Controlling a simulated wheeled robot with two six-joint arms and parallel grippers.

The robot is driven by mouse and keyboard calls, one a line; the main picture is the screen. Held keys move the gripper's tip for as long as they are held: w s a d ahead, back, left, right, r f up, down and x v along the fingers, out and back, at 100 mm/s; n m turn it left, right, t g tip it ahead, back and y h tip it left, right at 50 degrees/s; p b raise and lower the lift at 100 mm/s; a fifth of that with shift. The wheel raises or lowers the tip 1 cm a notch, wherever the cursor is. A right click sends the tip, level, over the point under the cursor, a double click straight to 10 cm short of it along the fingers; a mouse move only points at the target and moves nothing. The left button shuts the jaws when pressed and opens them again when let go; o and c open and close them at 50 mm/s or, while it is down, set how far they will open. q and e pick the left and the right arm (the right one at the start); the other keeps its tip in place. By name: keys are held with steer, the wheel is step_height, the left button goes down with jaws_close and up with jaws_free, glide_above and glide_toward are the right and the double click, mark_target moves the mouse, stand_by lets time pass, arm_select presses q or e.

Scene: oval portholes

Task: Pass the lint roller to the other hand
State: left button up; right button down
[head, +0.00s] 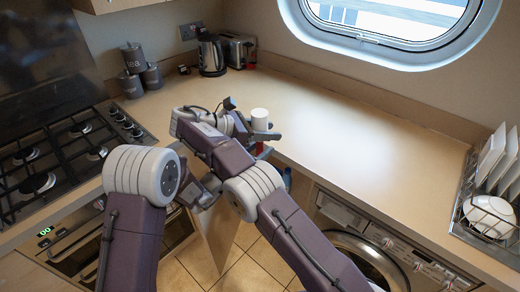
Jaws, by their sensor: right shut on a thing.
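The lint roller (260,119) has a white upright cylinder, with a bit of red showing below it. It is held above the worktop's front edge, near the middle of the head view. My right gripper (261,134) is shut on it just below the white cylinder. My right arm folds back over to the left before reaching it. My left arm's elbow is at the left, and part of it shows below my right forearm.
A gas hob (60,160) lies at the left. Grey canisters (133,70), a kettle (211,55) and a toaster (238,50) stand at the back. The worktop (360,140) between is clear.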

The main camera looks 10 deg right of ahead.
arm_select(q)
jaws_close()
arm_select(e)
steer(key=c, duration=0.7)
jaws_free()
